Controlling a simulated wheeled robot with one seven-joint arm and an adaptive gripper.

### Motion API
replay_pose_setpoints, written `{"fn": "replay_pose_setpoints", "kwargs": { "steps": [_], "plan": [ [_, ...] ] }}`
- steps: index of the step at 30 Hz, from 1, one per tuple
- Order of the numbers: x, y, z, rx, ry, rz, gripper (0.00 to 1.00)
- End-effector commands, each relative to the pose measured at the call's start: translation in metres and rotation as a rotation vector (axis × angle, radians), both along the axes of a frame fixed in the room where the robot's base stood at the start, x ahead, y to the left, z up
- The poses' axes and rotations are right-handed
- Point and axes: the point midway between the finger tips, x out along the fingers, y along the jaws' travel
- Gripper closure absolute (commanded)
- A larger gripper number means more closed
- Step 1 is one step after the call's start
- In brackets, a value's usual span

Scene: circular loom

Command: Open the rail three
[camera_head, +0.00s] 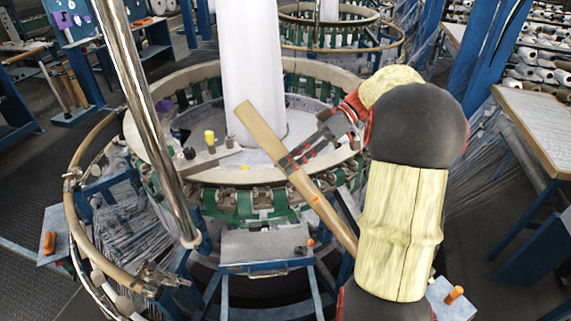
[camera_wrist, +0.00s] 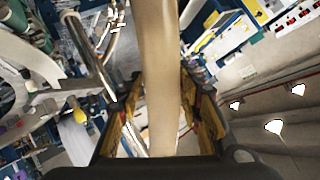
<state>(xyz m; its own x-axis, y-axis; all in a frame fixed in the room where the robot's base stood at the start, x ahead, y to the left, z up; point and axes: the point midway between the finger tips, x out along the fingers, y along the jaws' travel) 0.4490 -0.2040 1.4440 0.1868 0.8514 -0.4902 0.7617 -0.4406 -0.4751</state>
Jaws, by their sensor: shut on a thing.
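A tan rail (camera_head: 262,130), long and smooth, slants across the front of the circular loom (camera_head: 220,175) from upper left to lower right. My gripper (camera_head: 290,164) comes in from the right and is shut on the rail, with its fingers around the upper half. In the wrist view the same rail (camera_wrist: 160,70) runs up between the two yellow-and-black fingers. My arm hides the loom's right side. Whether the rail's lower end joins the loom frame cannot be told. Another curved tan rail (camera_head: 72,215) rings the loom's left side.
A polished metal pole (camera_head: 145,110) stands at the loom's front left. A white column (camera_head: 252,70) rises from its middle. A small step (camera_head: 265,246) is at the front, and a table (camera_head: 540,125) stands at right. Dark floor is open at left.

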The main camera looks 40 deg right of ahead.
Motion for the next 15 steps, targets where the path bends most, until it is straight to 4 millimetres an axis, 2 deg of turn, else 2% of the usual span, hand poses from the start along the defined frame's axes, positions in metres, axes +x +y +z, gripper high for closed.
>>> {"fn": "replay_pose_setpoints", "kwargs": {
  "steps": [11,12,15],
  "plan": [
    [-0.0004,-0.0016,-0.0014,0.002,0.001,0.0,1.0],
    [-0.0004,-0.0016,-0.0014,0.002,0.001,0.0,0.64],
    [-0.0004,-0.0015,-0.001,0.002,0.001,0.0,0.58]
  ]
}}
